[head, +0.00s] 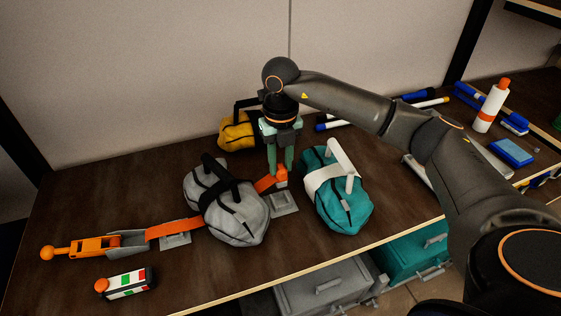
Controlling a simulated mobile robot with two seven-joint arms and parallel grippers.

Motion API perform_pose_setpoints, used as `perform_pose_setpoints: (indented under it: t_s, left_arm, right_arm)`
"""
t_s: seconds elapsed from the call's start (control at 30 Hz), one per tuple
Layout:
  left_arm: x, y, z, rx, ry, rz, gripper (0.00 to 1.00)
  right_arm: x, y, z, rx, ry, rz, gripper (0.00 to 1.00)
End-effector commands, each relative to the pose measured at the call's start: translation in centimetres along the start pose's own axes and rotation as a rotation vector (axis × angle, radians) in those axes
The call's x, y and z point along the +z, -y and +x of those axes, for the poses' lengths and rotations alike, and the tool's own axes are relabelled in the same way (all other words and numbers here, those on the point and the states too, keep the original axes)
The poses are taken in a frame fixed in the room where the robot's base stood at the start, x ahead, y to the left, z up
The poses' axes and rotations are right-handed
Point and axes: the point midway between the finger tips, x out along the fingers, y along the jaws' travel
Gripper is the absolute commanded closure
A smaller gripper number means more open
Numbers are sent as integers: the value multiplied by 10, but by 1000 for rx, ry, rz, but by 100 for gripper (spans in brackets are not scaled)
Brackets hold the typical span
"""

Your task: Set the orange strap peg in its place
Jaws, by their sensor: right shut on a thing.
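My right gripper (280,166) points down and is shut on the orange strap peg (282,173), near the middle of the shelf. The peg is at the right end of an orange strap (178,229). A grey bracket plate (285,204) lies just below the peg; whether the peg touches it or sits in it I cannot tell. The strap runs left past a grey duffel bag (238,217), which hides its middle, to an orange ratchet handle (90,246) with a round knob. Another grey plate (175,241) lies under the strap. My left gripper is not in view.
A teal bag (336,205) with a white band stands close right of the peg. A yellow bag (238,131) is behind. A striped box (129,284) lies front left. A white bottle (489,108) and blue items are far right. Grey (328,288) and teal crates are below.

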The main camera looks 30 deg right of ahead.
Motion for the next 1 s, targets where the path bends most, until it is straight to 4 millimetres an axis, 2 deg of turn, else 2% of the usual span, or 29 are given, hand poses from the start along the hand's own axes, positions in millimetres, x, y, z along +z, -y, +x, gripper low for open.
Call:
perform_pose_setpoints:
  t_s: [0.5, 1.0]
  left_arm:
    - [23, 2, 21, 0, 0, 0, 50]
    - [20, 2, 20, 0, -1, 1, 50]
  right_arm:
    - [0, 0, 44, 0, -1, -2, 100]
    - [0, 0, 44, 0, 0, -2, 100]
